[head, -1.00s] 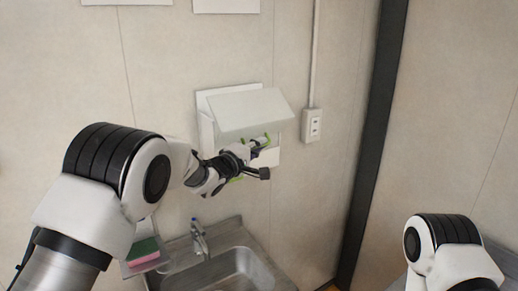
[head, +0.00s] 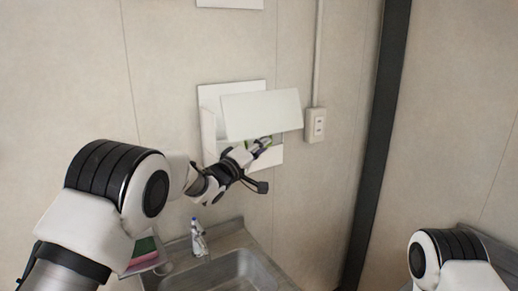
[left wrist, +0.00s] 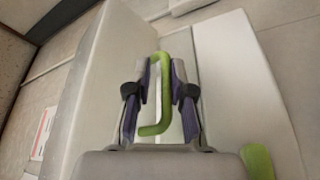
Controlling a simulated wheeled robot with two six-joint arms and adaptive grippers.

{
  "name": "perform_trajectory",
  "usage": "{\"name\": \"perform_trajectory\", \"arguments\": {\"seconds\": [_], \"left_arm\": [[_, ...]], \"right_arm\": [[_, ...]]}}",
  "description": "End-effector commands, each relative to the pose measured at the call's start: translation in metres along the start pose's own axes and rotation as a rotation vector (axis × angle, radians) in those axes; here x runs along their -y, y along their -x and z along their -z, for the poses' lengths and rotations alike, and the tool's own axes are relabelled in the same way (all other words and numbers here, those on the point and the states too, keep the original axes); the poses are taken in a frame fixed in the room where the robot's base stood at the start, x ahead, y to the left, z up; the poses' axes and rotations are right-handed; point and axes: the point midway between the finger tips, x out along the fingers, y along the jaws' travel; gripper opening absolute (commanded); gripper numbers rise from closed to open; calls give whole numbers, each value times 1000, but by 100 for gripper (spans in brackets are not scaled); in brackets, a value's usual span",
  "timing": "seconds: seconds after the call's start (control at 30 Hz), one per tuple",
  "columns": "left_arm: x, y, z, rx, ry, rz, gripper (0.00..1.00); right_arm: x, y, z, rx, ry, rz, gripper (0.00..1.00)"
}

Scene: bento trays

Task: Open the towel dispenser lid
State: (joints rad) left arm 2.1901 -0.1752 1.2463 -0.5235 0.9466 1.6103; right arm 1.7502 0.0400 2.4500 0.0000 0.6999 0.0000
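The white towel dispenser (head: 209,104) is fixed to the wall in the head view. Its lid (head: 262,113) is tilted up and out from the body, leaving a gap below. My left gripper (head: 259,151) is at the lid's lower edge. In the left wrist view a bent green handle (left wrist: 164,95) runs between the two fingers of my left gripper (left wrist: 161,78), which are close on both sides of it. White panels of the dispenser stand on either side. My right arm shows at the lower right, but its gripper is outside the frame.
A wall outlet (head: 315,125) is just right of the lid. A dark post (head: 375,150) stands farther right.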

Motion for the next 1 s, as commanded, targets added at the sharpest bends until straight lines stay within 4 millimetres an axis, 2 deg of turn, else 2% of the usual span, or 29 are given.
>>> {"name": "perform_trajectory", "arguments": {"seconds": [0.17,0.4,0.5,0.6,0.73,1.0], "left_arm": [[0,16,1,-1,0,1,21],[1,76,2,-2,3,3,21],[1,99,1,-2,3,3,21],[1,113,0,-1,1,2,21],[0,120,0,0,0,0,21],[0,119,0,0,0,0,21]], "right_arm": [[0,0,0,0,0,0,40],[0,0,0,0,0,0,40],[0,0,0,0,0,0,40],[0,0,0,0,0,0,40],[0,0,0,0,0,0,40],[0,0,0,0,0,0,40]]}}
